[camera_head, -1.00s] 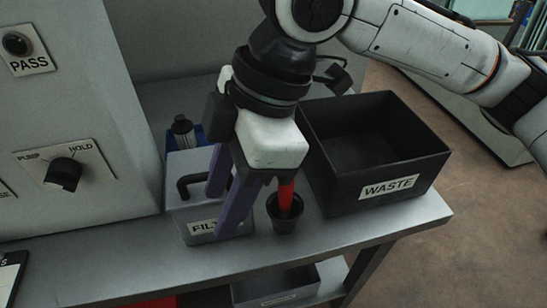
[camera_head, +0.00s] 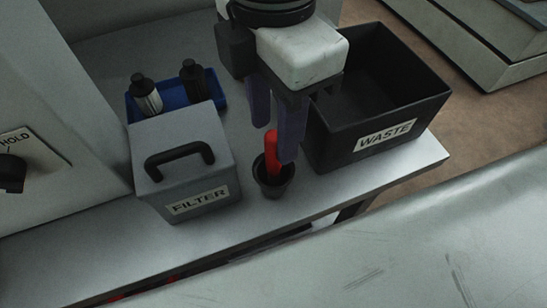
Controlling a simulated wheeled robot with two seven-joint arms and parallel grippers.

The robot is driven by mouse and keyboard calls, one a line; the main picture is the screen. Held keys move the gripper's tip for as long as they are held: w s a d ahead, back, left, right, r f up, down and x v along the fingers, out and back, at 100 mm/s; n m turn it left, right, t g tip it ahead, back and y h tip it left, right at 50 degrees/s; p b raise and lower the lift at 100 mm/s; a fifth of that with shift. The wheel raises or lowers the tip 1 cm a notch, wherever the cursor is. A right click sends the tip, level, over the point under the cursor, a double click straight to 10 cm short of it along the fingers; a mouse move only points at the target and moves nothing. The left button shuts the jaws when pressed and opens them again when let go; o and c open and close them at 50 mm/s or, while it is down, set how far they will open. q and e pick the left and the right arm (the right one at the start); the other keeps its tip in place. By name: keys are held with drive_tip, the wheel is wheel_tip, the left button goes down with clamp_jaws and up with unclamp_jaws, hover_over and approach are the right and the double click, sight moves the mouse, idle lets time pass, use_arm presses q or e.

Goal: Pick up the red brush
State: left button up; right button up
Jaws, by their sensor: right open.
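The red brush (camera_head: 272,152) stands upright in a small black cup (camera_head: 273,183) on the grey bench. My right gripper (camera_head: 273,138) comes down from above, its two purple fingers apart and pointing down. The fingertips are at the height of the brush's upper part, one finger left and behind it, the other close to its right side. I cannot tell whether either finger touches it. The brush's lower end is hidden in the cup. My left gripper is not in view.
A grey FILTER box (camera_head: 180,150) with a black handle stands left of the cup. A blue tray (camera_head: 211,98) with two bottles is behind it. A black WASTE bin (camera_head: 385,110) stands right, close to my right gripper. A pale grey surface (camera_head: 400,240) fills the lower right.

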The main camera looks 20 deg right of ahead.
sight(274, 135)
drive_tip(key=shift+w+f, duration=0.1)
drive_tip(key=shift+f, duration=1.9)
clamp_jaws()
